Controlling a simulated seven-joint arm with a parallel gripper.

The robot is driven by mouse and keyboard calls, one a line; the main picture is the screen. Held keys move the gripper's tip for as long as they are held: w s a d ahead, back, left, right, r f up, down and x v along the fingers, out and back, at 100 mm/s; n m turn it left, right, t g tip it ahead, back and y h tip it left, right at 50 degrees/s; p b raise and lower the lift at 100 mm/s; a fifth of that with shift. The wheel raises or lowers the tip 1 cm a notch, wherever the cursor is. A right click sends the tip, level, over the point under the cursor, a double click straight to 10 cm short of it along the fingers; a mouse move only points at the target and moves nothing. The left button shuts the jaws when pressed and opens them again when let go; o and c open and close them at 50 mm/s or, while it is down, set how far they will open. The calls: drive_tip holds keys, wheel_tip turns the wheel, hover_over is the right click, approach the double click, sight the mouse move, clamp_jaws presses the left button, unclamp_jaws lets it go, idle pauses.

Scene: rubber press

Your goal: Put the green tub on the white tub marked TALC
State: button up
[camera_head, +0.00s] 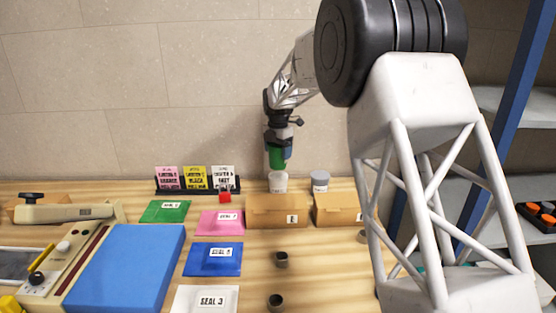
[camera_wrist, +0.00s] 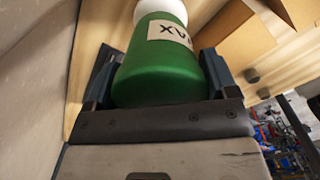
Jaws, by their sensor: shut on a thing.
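The green tub (camera_head: 277,158) is upright between the fingers of my gripper (camera_head: 278,148), at the back of the bench near the wall. In the wrist view the green tub (camera_wrist: 158,72) fills the space between the two fingers (camera_wrist: 160,85), and its pale label reads WAX upside down. A white tub (camera_head: 279,183) stands directly below the green one, and a white rounded part (camera_wrist: 160,10) shows beyond the green tub in the wrist view. The two look in line and very close; I cannot tell whether they touch. The white tub's marking is too small to read.
A grey-lidded tub (camera_head: 319,181) stands just right of the white tub. Cardboard boxes (camera_head: 272,212) sit in front. Coloured seal packs and a blue press pad (camera_head: 125,265) fill the left side.

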sight(278, 159)
drive_tip(key=shift+f, duration=1.75)
drive_tip(key=shift+f, duration=0.15)
drive_tip(key=o, duration=1.2)
drive_tip(key=shift+c, duration=0.2)
wheel_tip(278, 159, up, 12)
drive_tip(key=shift+r, duration=0.15)
